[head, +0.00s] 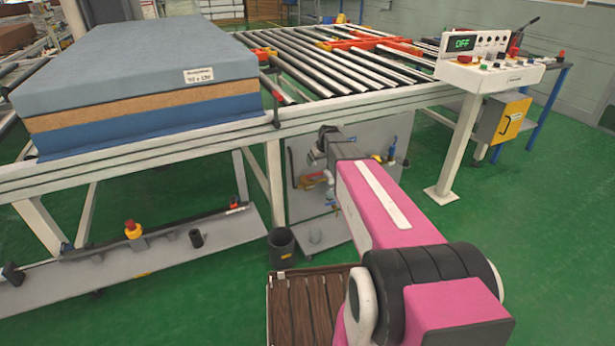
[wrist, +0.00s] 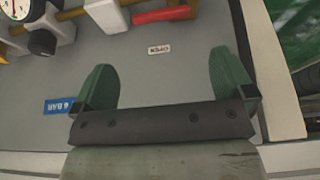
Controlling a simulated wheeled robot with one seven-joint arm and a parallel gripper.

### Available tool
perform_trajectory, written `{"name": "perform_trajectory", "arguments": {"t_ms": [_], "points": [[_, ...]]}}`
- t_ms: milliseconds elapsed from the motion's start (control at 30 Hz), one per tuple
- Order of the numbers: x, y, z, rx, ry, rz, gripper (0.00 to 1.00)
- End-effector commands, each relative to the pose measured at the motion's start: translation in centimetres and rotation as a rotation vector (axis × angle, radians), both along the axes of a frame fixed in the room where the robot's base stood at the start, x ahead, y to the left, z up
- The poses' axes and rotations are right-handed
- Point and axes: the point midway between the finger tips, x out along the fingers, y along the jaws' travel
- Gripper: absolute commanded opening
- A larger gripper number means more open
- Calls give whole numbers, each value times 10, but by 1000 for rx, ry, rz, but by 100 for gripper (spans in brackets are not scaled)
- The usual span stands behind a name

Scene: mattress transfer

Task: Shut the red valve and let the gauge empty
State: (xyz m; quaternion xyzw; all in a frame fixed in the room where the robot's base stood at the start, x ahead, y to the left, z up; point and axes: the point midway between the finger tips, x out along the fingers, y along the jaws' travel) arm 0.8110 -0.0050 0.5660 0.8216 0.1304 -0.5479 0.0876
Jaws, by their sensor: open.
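The red valve handle (wrist: 165,14) shows at the top of the wrist view, lying roughly along the brass pipework, next to a pale fitting. A label reading OPEN (wrist: 159,49) sits below it, upside down in the picture. The gauge (wrist: 15,9) is cut off at the top left corner; I cannot read its needle surely. My gripper (wrist: 162,78) is open and empty, its two green fingers spread over the grey panel, apart from the handle. In the head view my gripper (head: 325,140) is at the panel under the conveyor, and my arm partly hides the panel.
The grey panel (head: 372,190) carries a blue label (wrist: 58,106). A roller conveyor (head: 330,65) holds a layered mattress (head: 140,85) above. A dark bin (head: 281,248) stands beside a low shelf (head: 215,235). A control console (head: 480,65) reads OFF at the right. Green floor is open at the right.

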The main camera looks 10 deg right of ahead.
Motion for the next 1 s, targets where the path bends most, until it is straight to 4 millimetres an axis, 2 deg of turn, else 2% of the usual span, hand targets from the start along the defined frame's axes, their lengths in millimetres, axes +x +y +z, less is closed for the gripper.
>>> {"name": "perform_trajectory", "arguments": {"t_ms": [267, 700, 800, 1000], "points": [[9, 3, -23, 1, 2, -1, 100], [35, 12, -90, 1, 3, -1, 100], [37, 13, -97, 1, 2, -1, 100], [37, 13, -99, 0, 1, -2, 100]]}}
